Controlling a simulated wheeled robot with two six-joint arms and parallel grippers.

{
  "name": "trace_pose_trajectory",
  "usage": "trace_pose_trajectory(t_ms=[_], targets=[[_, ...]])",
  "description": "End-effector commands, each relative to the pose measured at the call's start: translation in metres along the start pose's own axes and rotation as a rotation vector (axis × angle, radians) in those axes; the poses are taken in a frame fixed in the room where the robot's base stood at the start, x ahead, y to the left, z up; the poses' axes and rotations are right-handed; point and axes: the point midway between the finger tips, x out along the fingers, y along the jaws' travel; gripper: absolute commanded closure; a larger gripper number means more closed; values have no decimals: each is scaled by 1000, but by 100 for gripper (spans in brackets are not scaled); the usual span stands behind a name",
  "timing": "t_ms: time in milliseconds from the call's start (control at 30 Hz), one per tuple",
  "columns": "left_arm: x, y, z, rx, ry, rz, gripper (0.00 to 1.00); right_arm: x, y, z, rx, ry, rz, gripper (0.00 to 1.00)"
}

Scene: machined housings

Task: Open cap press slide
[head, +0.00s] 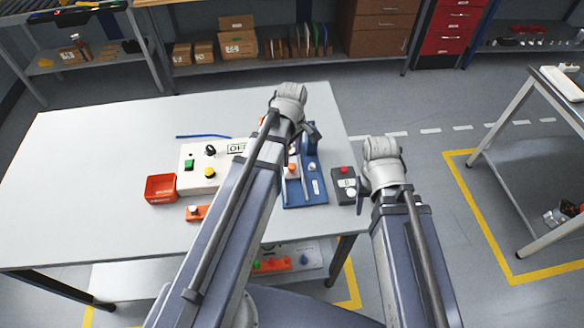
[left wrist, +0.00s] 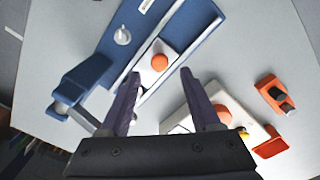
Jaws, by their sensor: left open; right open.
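The blue cap press (head: 319,198) stands at the table's right side, partly behind my left arm. Its pale slide carries a round orange knob (head: 292,167). In the left wrist view, the blue press (left wrist: 205,22) lies diagonally, with the orange knob (left wrist: 160,62) on the slide just beyond my fingertips. My left gripper (left wrist: 165,85) is open and empty over the press, its fingers apart and the knob between their lines of reach. I cannot tell its height. My right gripper (head: 361,203) is open, mostly hidden by its wrist, beside the table's right edge.
A white control box (head: 190,180) with green and yellow buttons and a red tray (head: 161,188) stand left of the press. A grey box (head: 344,186) with a red button stands right of it. A blue rod (head: 203,136) lies behind. The table's left part is clear.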

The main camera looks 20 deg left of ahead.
Motion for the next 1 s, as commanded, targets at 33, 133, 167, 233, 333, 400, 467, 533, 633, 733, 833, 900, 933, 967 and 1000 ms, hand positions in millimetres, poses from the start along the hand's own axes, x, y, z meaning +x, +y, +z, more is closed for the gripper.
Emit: trace_pose_trajectory(t_ms=[33, 133, 167, 233, 333, 400, 467, 533, 633, 733, 833, 900, 933, 967, 1000], targets=[[11, 0, 0, 1, 0, 0, 36, 11, -1, -1, 0, 0, 0, 50], [24, 0, 0, 1, 0, 0, 36, 24, -2, -1, 0, 0, 0, 50], [28, 0, 0, 1, 0, 0, 36, 28, -3, -2, 0, 0, 0, 50], [38, 0, 0, 1, 0, 0, 36, 37, -4, -2, 0, 0, 0, 50], [50, 0, 0, 1, 0, 0, 36, 50, -5, -3, 0, 0, 0, 50], [57, 0, 0, 2, 0, 0, 36, 57, -5, -3, 0, 0, 0, 50], [61, 0, 0, 2, 0, 0, 36, 60, -6, -4, 0, 0, 0, 50], [63, 0, 0, 2, 0, 0, 36, 63, -6, -4, 0, 0, 0, 50], [64, 0, 0, 2, 0, 0, 36, 63, -6, -4, 0, 0, 0, 50], [63, 0, 0, 2, 0, 0, 36, 62, -6, -4, 0, 0, 0, 50], [63, 0, 0, 2, 0, 0, 36, 62, -6, -4, 0, 0, 0, 50], [63, 0, 0, 2, 0, 0, 44, 62, -6, -4, 0, 0, 0, 50], [63, 0, 0, 2, 0, 0, 47, 62, -6, -4, 0, 0, 0, 50], [63, 0, 0, 2, 0, 0, 51, 62, -6, -4, 0, 0, 0, 50], [63, 0, 0, 2, 0, 0, 55, 62, -6, -4, 0, 0, 0, 50]])
